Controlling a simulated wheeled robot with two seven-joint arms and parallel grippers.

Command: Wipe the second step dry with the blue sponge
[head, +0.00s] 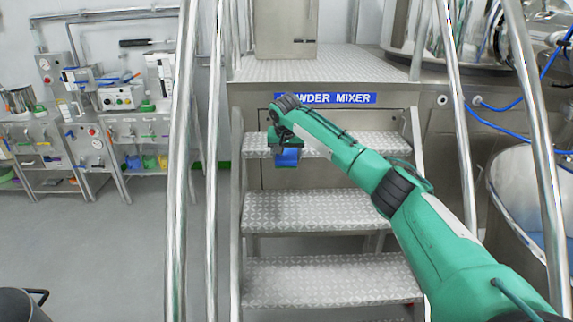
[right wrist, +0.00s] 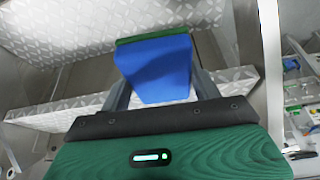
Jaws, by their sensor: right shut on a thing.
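My right gripper (head: 285,149) is shut on the blue sponge (head: 288,159), in front of the upper tread (head: 370,142) of the metal stairs. In the right wrist view the sponge (right wrist: 155,70) sits between the two fingers of the gripper (right wrist: 157,92), with a green strip along its far edge. Below the upper tread are a middle tread (head: 310,209) and a lower tread (head: 330,280), all of patterned metal. I cannot tell whether the sponge touches a tread, or where any wetness is. My left gripper is not in view.
Metal handrails (head: 180,150) rise on both sides of the stairs. A blue sign (head: 340,98) reading "POWDER MIXER" is under the platform (head: 330,65). Steel benches (head: 140,125) with equipment stand at the left, and a large steel vessel (head: 520,195) at the right. Floor (head: 110,235) at the left is largely clear.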

